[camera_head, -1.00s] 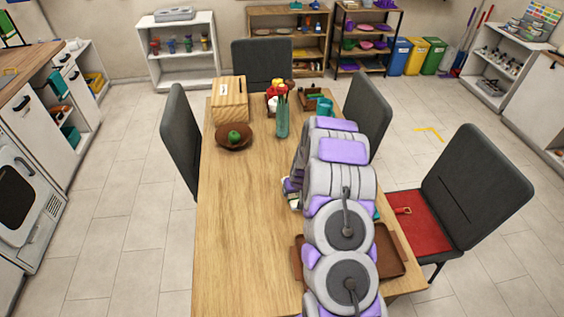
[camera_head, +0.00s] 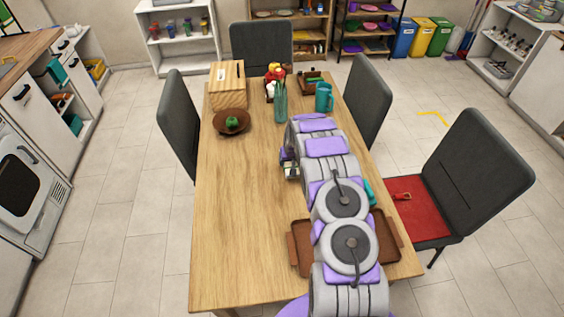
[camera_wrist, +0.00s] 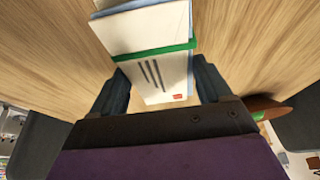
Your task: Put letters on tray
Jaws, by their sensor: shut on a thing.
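The letters (camera_wrist: 162,75) are a white bundle with printed lines, a small red mark and a green band around it. In the wrist view they stand between the fingers of my gripper (camera_wrist: 160,88), which is shut on them. In the head view my gripper (camera_head: 289,166) is over the middle of the table, mostly hidden by my arm. The brown tray (camera_head: 301,256) lies at the table's near right, partly hidden under my arm. My gripper is beyond the tray's far edge.
A brown bowl (camera_head: 231,121) with a green item, a wooden box (camera_head: 228,85), a green vase-like item (camera_head: 281,102) and a teal mug (camera_head: 324,97) stand at the far end. Dark chairs surround the table (camera_head: 235,220). Its left side is clear.

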